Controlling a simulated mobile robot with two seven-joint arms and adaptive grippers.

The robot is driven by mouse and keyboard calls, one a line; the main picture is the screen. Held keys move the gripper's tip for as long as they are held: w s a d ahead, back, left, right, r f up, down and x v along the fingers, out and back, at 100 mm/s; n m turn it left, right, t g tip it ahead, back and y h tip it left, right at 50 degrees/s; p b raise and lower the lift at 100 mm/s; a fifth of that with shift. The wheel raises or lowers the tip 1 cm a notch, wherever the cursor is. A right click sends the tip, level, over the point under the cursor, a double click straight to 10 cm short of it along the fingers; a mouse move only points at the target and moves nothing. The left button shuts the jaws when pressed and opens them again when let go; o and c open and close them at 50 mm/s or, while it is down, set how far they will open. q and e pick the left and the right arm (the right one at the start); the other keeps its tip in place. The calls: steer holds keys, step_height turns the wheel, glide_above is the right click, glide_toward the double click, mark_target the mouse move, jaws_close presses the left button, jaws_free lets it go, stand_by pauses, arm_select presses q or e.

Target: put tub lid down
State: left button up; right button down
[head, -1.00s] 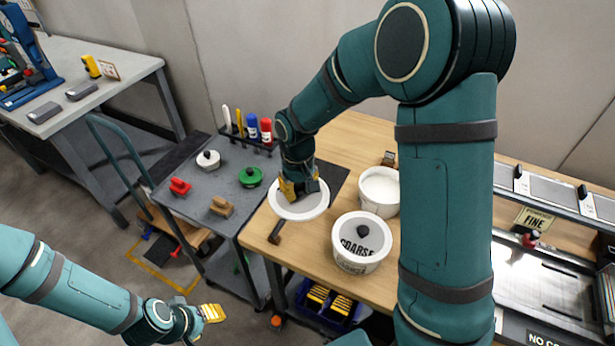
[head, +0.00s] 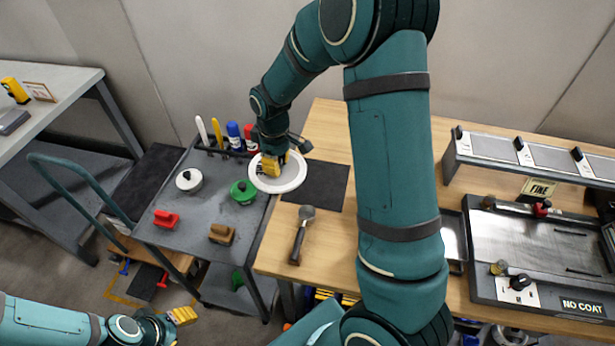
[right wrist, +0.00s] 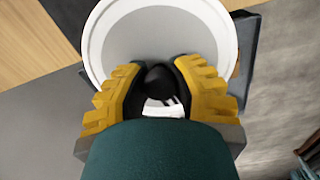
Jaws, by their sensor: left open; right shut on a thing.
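The round white tub lid (head: 293,180) is in my right gripper (head: 274,166), which is shut on its black knob. It shows over the seam between the grey cart and the wooden table, left of the black mat (head: 327,187); its height cannot be told. In the right wrist view the lid (right wrist: 205,30) fills the top middle, and the yellow-padded fingers (right wrist: 160,88) sit either side of the knob (right wrist: 160,82). My left gripper (head: 183,316) is open and empty at the lower left. No tub shows; my right arm covers part of the table.
A scoop (head: 301,235) lies on the table (head: 330,225). A metal tray machine (head: 535,250) stands right.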

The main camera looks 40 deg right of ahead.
mark_target(317, 182)
steer(key=s+d+f+n, duration=0.2)
steer(key=d+n, duration=0.4)
steer(key=d, duration=0.6)
step_height(317, 182, down, 10)
steer(key=shift+w+a+f+b, duration=0.1)
steer(key=shift+b, duration=0.85)
steer(key=c, duration=0.8)
jaws_free()
steer(key=shift+f, duration=0.1)
steer(key=shift+c, duration=0.2)
